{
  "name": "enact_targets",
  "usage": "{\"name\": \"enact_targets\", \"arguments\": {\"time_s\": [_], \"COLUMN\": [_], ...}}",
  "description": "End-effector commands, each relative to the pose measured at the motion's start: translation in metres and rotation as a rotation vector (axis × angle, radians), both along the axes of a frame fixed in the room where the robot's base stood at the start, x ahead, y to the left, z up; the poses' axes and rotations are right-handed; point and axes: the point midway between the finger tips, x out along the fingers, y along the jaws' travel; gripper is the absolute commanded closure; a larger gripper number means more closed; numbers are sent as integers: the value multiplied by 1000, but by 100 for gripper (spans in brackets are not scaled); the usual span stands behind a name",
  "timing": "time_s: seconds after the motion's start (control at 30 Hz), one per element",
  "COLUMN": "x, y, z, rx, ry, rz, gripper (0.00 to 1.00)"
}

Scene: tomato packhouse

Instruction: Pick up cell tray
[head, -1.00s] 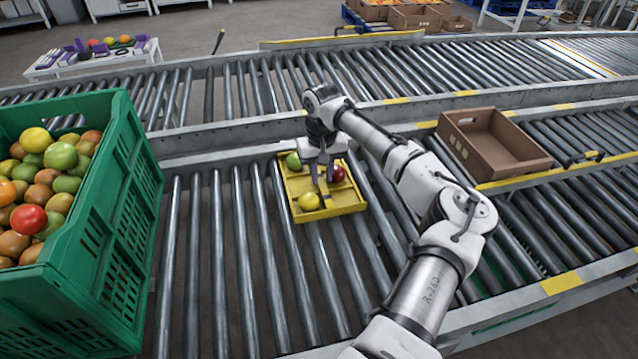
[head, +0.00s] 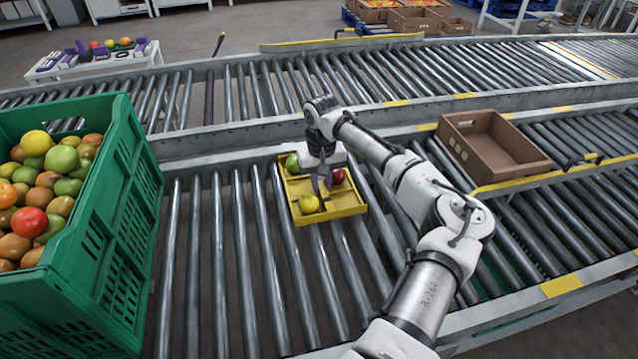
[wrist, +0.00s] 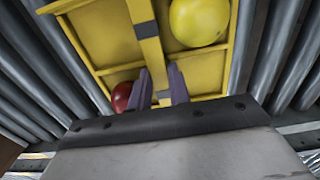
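The cell tray (head: 340,211) is a shallow yellow tray on the roller conveyor, with a narrow bar across its middle. It holds a yellow tomato (head: 309,204), a red one (head: 338,177) and a green one (head: 292,163). In the wrist view the tray (wrist: 105,38) fills the upper middle, with the yellow tomato (wrist: 198,20) and part of the red one (wrist: 121,96) visible. My gripper (wrist: 161,72) is over the tray's middle, its two purple-grey fingers close against either side of the bar (wrist: 145,30). It looks shut on that bar. The arm hides part of the tray.
A green crate (head: 125,200) full of tomatoes stands left of the tray. An empty brown cardboard box (head: 510,178) is to the right, on the rollers. Bare rollers (head: 240,270) lie in front of the tray. A second conveyor (head: 270,85) runs behind.

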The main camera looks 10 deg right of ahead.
Motion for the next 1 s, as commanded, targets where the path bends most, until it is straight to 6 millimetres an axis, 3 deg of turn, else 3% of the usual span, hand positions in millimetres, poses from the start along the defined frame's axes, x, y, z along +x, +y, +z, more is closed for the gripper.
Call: {"name": "enact_targets", "arguments": {"time_s": [0.13, 0.53, 0.8, 1.0], "x": [0, 1, 1, 1], "y": [0, -1, 0, 0], "z": [0, 1, 64, 95], "rx": [0, -4, 1, 0], "ry": [0, -3, -3, -2], "rz": [0, 0, 0, 1], "gripper": [100, 100, 100, 100]}}
